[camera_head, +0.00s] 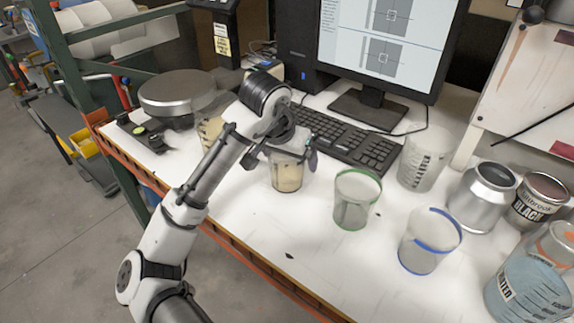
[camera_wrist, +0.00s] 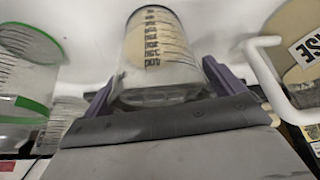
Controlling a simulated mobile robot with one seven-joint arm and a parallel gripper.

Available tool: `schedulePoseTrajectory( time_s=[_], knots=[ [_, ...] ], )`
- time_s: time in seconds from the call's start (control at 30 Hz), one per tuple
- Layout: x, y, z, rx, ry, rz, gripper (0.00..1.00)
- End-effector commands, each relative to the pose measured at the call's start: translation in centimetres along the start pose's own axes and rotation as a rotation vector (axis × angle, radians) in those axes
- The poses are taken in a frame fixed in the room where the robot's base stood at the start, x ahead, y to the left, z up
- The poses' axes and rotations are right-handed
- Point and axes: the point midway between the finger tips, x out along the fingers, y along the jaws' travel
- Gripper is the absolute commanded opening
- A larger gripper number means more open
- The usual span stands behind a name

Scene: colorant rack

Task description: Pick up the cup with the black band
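A clear cup with a thin black band (camera_head: 287,178) stands on the white table with beige liquid in its lower part. In the wrist view this cup (camera_wrist: 158,50) appears upside down, with printed measuring marks and a dark ring at the picture's top. My gripper (camera_head: 283,158) is over the cup's upper part, with one finger on each side. In the wrist view my gripper's purple fingers (camera_wrist: 155,82) are spread beside the cup. A small gap shows at the left finger; contact at the right one is unclear. My wrist hides part of the rim.
A green-banded cup (camera_head: 355,198) and a blue-banded cup (camera_head: 428,242) stand to the right. A pitcher of beige liquid (camera_head: 209,132) is close on the left. The keyboard (camera_head: 345,138) lies behind. The front table is mostly clear.

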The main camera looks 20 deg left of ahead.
Motion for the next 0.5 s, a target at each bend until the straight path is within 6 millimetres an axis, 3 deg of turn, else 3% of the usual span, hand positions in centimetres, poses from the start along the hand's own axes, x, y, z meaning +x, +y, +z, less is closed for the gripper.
schedulePoseTrajectory(
  time_s=[0.03, 0.27, 0.5],
  knots=[
    [-0.01, 0.0, 0.0, 0.0, 0.0, 0.0, 0.87],
    [-0.03, 0.0, 0.0, 0.0, 0.0, 0.0, 0.57],
    [-0.07, 0.0, -0.02, 0.0, 0.0, 0.0, 0.57]
  ],
)
